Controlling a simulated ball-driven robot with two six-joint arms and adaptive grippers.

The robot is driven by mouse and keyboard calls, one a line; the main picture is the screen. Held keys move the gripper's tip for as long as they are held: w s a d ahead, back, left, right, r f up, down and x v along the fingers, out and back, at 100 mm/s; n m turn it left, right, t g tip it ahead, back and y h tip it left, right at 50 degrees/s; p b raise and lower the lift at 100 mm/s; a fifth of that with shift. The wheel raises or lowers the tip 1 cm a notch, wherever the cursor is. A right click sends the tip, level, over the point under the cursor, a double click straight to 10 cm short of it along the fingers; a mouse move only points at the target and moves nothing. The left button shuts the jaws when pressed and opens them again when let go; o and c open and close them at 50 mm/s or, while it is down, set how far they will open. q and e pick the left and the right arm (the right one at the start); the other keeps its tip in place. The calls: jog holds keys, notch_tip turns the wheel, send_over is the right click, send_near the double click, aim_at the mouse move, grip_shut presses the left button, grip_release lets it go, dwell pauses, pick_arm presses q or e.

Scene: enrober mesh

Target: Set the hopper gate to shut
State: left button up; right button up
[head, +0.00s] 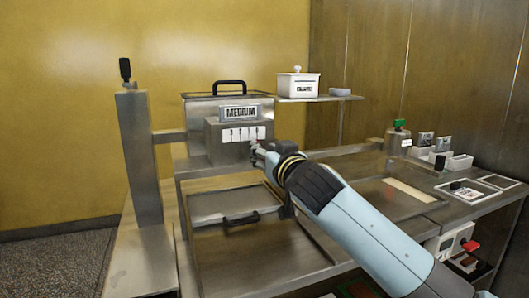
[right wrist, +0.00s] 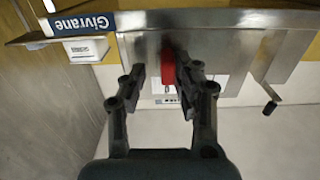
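The steel hopper (head: 200,110) stands at the back of the machine in the head view, with a plate reading MEDIUM (head: 239,112) on its front. Below it is a white scale plate (head: 243,133) with several marks. My right gripper (head: 258,148) is at the lower right of this plate. In the right wrist view a red handle (right wrist: 167,66) stands out from the steel front, between the fingertips of my right gripper (right wrist: 161,72). The fingers are apart, with the right one close to the red; contact is unclear. The handle is hidden in the head view. My left gripper is out of view.
A post with a black handle (head: 125,70) stands left of the hopper. A shelf (head: 320,97) at right holds a white lidded pot (head: 298,84). A tray with a black handle (head: 240,218) lies in front. The bench at right carries small boxes and cards.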

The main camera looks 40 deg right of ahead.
jog(key=shift+o, duration=0.2)
jog(key=shift+a, duration=0.15)
jog(key=v, duration=1.2)
